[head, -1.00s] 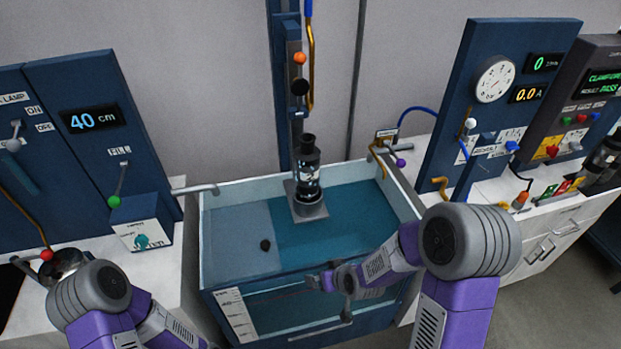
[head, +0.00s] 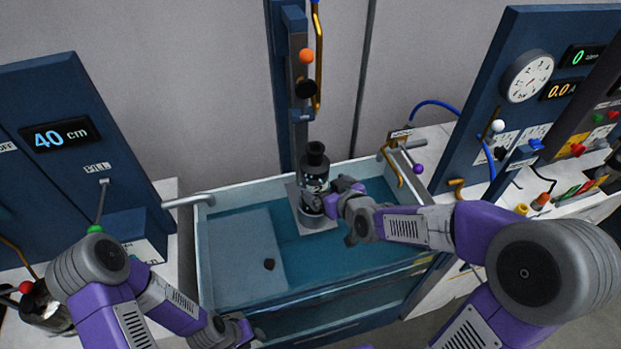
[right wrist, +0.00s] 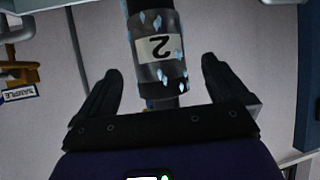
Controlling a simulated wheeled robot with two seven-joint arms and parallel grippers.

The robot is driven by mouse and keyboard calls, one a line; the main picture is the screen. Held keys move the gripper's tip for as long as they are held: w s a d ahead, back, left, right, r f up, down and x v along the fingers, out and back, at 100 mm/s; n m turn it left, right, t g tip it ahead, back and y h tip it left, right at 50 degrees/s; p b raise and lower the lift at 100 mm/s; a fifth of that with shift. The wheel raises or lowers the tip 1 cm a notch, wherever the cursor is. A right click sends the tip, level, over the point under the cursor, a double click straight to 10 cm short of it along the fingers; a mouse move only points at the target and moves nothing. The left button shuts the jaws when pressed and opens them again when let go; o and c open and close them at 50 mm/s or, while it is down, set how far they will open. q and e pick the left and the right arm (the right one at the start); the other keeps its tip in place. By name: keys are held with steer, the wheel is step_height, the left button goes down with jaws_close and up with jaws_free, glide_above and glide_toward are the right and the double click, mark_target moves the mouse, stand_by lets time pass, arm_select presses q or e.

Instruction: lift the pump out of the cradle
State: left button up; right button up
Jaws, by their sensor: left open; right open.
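The pump (head: 314,178) is a dark upright cylinder with wet-looking patches, standing in a grey cradle (head: 322,222) over the water tank. My right gripper (head: 330,200) is at the pump's right side. In the right wrist view its two dark fingers (right wrist: 158,75) are open, one on each side of the pump, with gaps to both. My left gripper (head: 243,330) is low at the tank's front edge, open and away from the pump; its fingertips are hard to make out.
A blue column (head: 285,100) with an orange knob (head: 306,56) rises behind the pump. A tap-like spout (head: 188,201) overhangs the left rim. Control panels flank both sides.

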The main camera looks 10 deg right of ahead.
mark_target(322, 184)
steer(key=shift+x, duration=0.8)
steer(key=x, duration=0.4)
steer(key=shift+w+f, duration=0.25)
steer(key=shift+w, duration=0.15)
steer(key=shift+d, duration=0.1)
steer(key=c, duration=1.7)
steer(key=shift+w+r, duration=0.25)
steer(key=shift+r, duration=0.15)
steer(key=shift+c, duration=0.8)
